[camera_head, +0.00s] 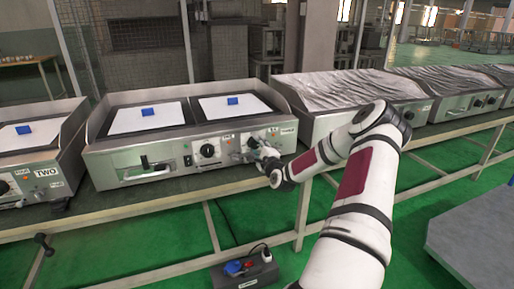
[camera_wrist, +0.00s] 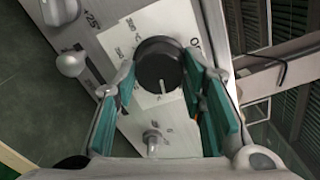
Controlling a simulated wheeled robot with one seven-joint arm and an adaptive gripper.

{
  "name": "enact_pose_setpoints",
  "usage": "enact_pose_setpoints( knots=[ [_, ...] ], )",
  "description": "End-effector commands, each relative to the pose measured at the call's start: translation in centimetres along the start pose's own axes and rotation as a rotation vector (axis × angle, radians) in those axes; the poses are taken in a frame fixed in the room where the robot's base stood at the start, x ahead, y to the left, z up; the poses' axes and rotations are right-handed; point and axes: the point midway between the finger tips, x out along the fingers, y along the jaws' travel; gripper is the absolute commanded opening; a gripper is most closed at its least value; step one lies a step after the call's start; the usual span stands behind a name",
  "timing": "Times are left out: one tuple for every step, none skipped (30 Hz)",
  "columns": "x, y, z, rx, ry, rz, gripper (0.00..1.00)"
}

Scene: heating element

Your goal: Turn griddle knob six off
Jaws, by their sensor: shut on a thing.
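The middle griddle (camera_head: 160,150) is a steel unit with a front control panel. In the wrist view a round black knob (camera_wrist: 158,66) with a pale pointer line sits on a white dial plate with printed marks. The line points toward the bottom of the picture. My gripper (camera_wrist: 160,78) has its two teal-padded fingers on either side of this knob and is shut on it. I cannot read the knob's number.
Another black knob (camera_head: 207,150) shows left of my gripper. Blue blocks (camera_head: 148,112) rest on the white plates on top. A griddle labelled TWO (camera_head: 42,180) stands at left, and covered units (camera_head: 350,92) stand at right. A small silver lever (camera_wrist: 152,138) is below the held knob.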

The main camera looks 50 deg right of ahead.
Motion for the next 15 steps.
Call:
enact_pose_setpoints(
  knots=[
    [0.05,0.04,0.12,-0.045,-0.002,0.001,0.10],
    [0.06,0.00,0.13,-0.074,-0.002,0.000,0.10],
    [0.06,-0.05,0.13,-0.113,-0.002,0.000,0.10],
    [0.05,-0.03,0.11,-0.141,-0.002,0.000,0.10],
    [0.05,0.01,0.14,-0.169,-0.003,0.001,0.10],
    [0.06,0.01,0.17,-0.207,-0.003,0.001,0.10],
    [0.05,-0.01,0.14,-0.236,-0.003,0.001,0.10],
    [0.05,-0.03,0.13,-0.264,-0.003,0.000,0.10],
    [0.06,-0.04,0.17,-0.302,-0.003,0.000,0.10],
    [0.06,0.00,0.17,-0.331,-0.003,0.000,0.10],
    [0.06,0.00,0.16,-0.359,-0.003,0.000,0.10],
    [0.06,-0.04,0.16,-0.396,-0.003,0.000,0.10],
    [0.05,-0.03,0.14,-0.426,-0.002,0.001,0.10],
    [0.06,0.00,0.17,-0.454,-0.003,0.001,0.10],
    [0.06,-0.01,0.18,-0.491,-0.003,0.000,0.10]
  ],
)
